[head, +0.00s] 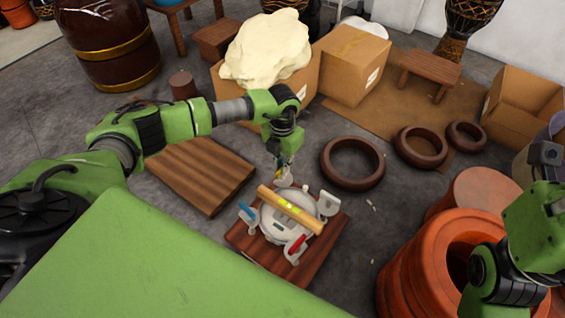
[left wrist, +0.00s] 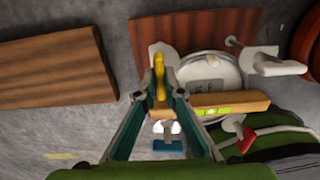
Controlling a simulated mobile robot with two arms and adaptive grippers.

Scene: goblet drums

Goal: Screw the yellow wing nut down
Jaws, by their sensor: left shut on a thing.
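My left gripper (head: 282,180) points down at the far left edge of a round grey disc (head: 275,225) on a dark wooden board (head: 256,256). In the left wrist view its fingers are shut on the yellow wing nut (left wrist: 158,80), at the fingertips. The nut's lower end and thread are hidden. A blue wing nut (head: 248,212), a red one (head: 296,244) and a white one (head: 328,203) stand around the disc. My right gripper's fingers are not visible.
A wooden bar with a green level vial (head: 290,206) lies across the disc. Brown rings (head: 352,163) lie beyond, to the right. An orange-brown drum shell (head: 402,285) stands at right front.

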